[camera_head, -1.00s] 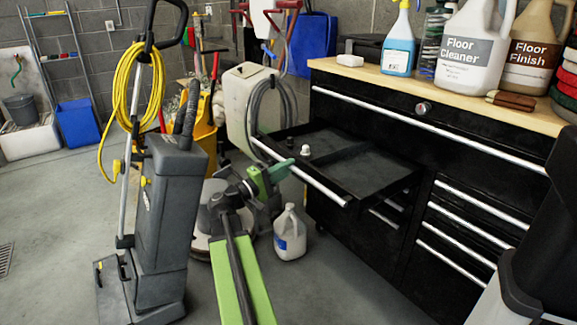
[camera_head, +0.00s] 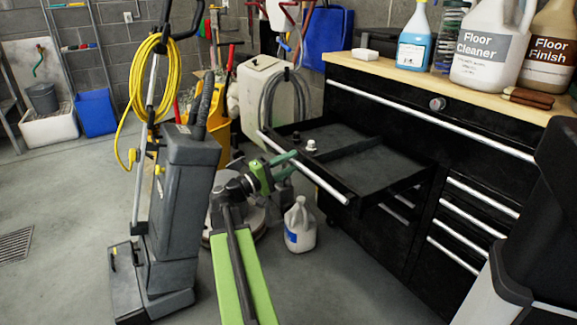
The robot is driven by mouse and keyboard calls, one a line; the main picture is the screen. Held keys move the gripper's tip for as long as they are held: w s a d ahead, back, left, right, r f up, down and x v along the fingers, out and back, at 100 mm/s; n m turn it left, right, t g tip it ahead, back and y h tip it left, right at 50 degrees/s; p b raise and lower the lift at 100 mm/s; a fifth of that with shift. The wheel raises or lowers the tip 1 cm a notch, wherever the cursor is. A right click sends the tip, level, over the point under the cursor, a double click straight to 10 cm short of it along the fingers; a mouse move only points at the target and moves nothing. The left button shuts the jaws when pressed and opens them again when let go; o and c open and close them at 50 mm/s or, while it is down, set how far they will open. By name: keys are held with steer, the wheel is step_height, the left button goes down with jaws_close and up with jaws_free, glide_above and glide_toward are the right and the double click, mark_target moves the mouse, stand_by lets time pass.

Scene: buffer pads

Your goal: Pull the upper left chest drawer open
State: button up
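The black tool chest (camera_head: 385,105) stands at the right under a wooden top. Its upper left drawer (camera_head: 385,172) is pulled far out, and its dark inside shows. A long silver handle bar (camera_head: 325,184) runs along the drawer's front edge. My gripper (camera_head: 285,163), with green fingers, is at the left half of this bar, on its outer side. The fingers overlap the bar in the picture; I cannot tell whether they grip it. A small white-topped item (camera_head: 311,146) and a dark knob-like item lie in the drawer.
A white jug (camera_head: 300,228) stands on the floor below the drawer, right of my arm. A grey floor scrubber (camera_head: 180,195) with a yellow cord stands close on the left. Bottles, including floor cleaner (camera_head: 487,45), stand on the chest top. Open floor lies at far left.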

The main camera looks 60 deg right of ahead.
steer(key=b+v, duration=0.3)
steer(key=v, duration=1.4)
steer(key=shift+w, duration=0.15)
steer(key=shift+a, duration=0.15)
